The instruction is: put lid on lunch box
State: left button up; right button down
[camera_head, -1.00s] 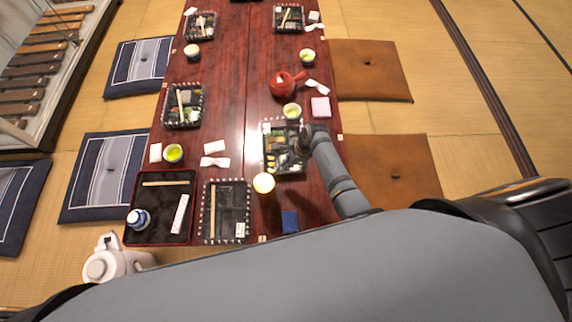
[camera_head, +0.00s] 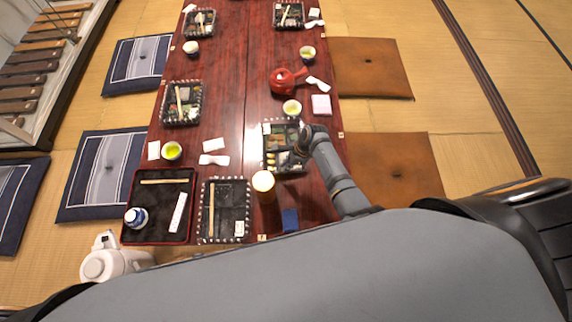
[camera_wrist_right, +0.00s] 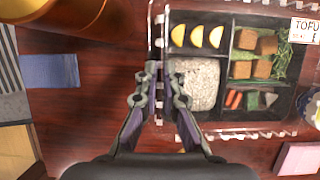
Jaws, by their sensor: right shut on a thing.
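The lunch box (camera_head: 290,171) is black and divided, with food in it, on the right side of the red-brown table. In the right wrist view the box (camera_wrist_right: 226,75) shows yellow slices, rice, brown cubes, greens and orange pieces. In the right wrist view the gripper (camera_wrist_right: 160,78) is shut on the edge of a clear, thin piece (camera_wrist_right: 158,35), which looks like the lid with a dashed rim. The lid is see-through, so I cannot tell whether it touches the box. My left gripper is out of view.
An amber cup (camera_head: 263,184) stands close to the box's near left, with a blue item (camera_head: 290,220) nearby. A dark tray with chopsticks (camera_head: 225,210), a red-rimmed tray (camera_head: 158,242), a green tea cup (camera_head: 291,107) and a red teapot (camera_head: 284,80) also stand on the table.

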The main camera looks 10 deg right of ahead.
jog(key=shift+p, duration=0.3)
jog(key=shift+f, duration=0.65)
dwell(0.6)
jog(key=shift+f, duration=0.5)
dwell(1.0)
jog(key=c, duration=1.4)
grip_release()
jog(key=o, duration=0.5)
jog(key=shift+o, duration=0.2)
